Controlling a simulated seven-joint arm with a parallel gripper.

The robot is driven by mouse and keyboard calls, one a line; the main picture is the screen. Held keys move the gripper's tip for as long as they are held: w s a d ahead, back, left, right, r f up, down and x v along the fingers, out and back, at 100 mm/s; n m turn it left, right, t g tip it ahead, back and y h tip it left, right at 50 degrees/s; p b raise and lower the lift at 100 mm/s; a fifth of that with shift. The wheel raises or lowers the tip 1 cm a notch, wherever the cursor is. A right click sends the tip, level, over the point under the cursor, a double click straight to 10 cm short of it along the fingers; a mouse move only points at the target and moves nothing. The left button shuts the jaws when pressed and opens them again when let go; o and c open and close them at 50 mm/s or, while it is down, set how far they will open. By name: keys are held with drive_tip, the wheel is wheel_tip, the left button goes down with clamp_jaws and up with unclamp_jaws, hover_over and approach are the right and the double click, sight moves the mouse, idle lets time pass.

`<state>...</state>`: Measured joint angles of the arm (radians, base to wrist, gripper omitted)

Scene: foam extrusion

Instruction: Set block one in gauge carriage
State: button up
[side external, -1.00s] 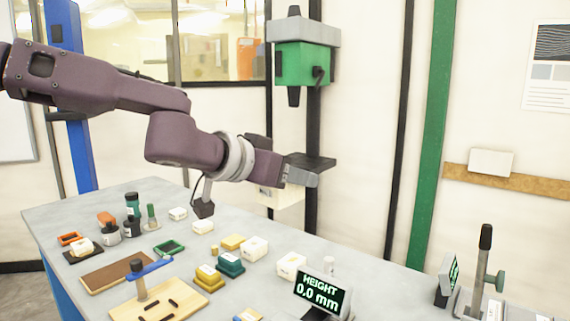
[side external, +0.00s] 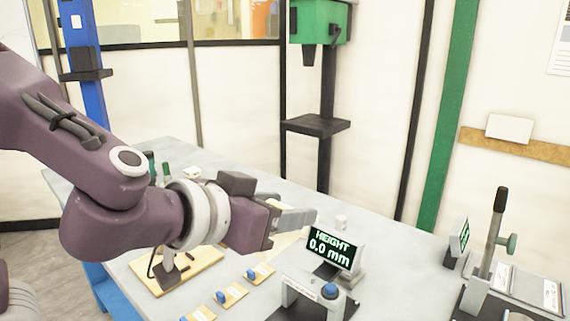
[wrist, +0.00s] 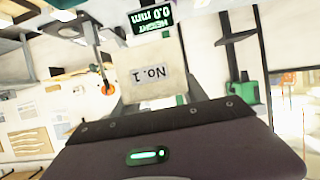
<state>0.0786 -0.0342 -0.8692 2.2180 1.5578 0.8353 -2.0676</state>
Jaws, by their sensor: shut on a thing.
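My gripper (side external: 296,220) is shut on a cream block marked "No. 1" (wrist: 152,82). In the wrist view the block sits just beyond the gripper's dark edge, its label upside down. In the side view my gripper and wrist hide most of the block; a cream patch (side external: 285,241) shows below the fingers. The gripper is above the bench, left of the height display (side external: 335,248), which reads 0.0 mm. The display also shows upside down in the wrist view (wrist: 152,18). A grey stand with a blue knob (side external: 330,290) is below the display. I cannot tell which part is the carriage.
A lever device (side external: 493,255) with a second display (side external: 460,238) stands at the right. Small wooden pads with blue knobs (side external: 232,295) lie at the front. A wooden board (side external: 190,270) is under my arm.

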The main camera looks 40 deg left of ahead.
wheel_tip(320, 180, down, 24)
drive_tip(key=shift+f, duration=0.1)
idle(0.3)
drive_tip(key=shift+f, duration=0.35)
idle(1.4)
drive_tip(key=o, duration=1.4)
drive_tip(key=shift+o, duration=0.2)
